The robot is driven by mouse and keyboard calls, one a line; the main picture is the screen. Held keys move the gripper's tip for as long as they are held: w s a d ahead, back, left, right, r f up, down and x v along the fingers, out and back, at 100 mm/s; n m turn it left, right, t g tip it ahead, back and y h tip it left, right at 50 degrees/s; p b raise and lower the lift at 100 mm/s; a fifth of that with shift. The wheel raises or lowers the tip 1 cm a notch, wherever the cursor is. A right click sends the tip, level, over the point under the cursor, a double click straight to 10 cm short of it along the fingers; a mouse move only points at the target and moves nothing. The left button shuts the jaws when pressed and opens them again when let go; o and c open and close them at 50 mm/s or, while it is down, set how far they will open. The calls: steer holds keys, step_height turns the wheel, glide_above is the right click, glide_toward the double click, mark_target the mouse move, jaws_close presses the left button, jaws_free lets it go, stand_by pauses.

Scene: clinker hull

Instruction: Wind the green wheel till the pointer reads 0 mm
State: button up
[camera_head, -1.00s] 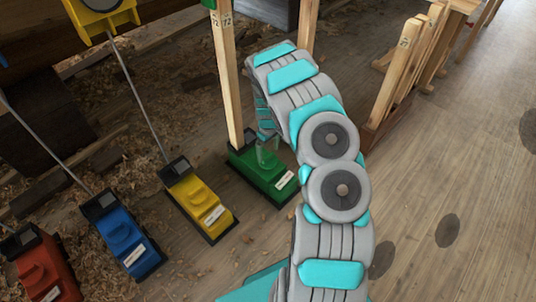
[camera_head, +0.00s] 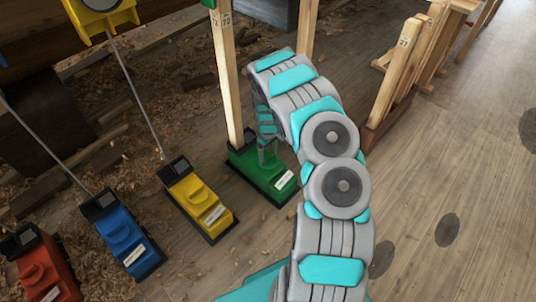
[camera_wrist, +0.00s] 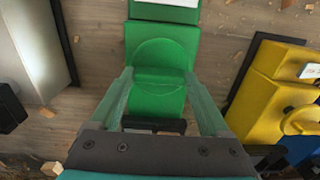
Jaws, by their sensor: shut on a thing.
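The green winch box (camera_head: 280,183) stands on the plank floor, with a white label on its sloped end. In the wrist view its green wheel (camera_wrist: 160,53) is a low round knob on top of the box. My gripper (camera_wrist: 158,76) points down at it, one finger at each side of the wheel, shut on it. In the head view my gripper (camera_head: 266,152) is over the box and its fingers partly hide the wheel.
A yellow box (camera_head: 200,205), a blue box (camera_head: 130,243) and a red box (camera_head: 42,268) stand to the left, with rods rising from them. A wooden post (camera_head: 226,80) rises behind the green box. Timber trestles stand at right.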

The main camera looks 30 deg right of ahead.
steer(key=c, duration=0.3)
steer(key=shift+f+m+b, duration=0.1)
steer(key=shift+m+b, duration=0.2)
steer(key=m+b, duration=0.2)
steer(key=shift+f+m, duration=0.1)
steer(key=shift+m, duration=0.2)
steer(key=m+b, duration=0.1)
steer(key=m, duration=0.2)
steer(key=shift+m+b, duration=0.3)
steer(key=m+b, duration=0.1)
steer(key=m, duration=0.3)
steer(key=shift+r+m, duration=0.2)
steer(key=shift+m, duration=0.1)
steer(key=o, duration=1.2)
